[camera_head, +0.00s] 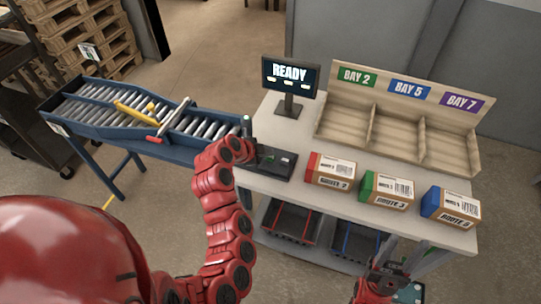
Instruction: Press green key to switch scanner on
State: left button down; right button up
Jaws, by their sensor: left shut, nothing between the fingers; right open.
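A dark control pad (275,169) lies at the left end of the white table. A small green key (269,158) seems to show on it, too small to make out well. My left gripper (254,152) is shut and empty at the pad's left part; I cannot tell whether it touches a key. A black screen (290,76) on a stand reads READY. A dark post with a green top (247,121) stands behind my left wrist. My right gripper (386,256) is open and empty, low at the table's front edge.
Three labelled boxes with red (331,171), green (387,190) and blue (449,206) ends stand on the white table (300,190). Behind them is a wooden rack (395,135) marked BAY 2, BAY 5, BAY 7. A roller conveyor (85,107) adjoins on the left. Dark bins (290,222) sit below.

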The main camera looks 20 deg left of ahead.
pick_arm(q)
jog(key=shift+r, duration=0.9)
jog(key=shift+r, duration=0.1)
jog(key=shift+r, duration=2.4)
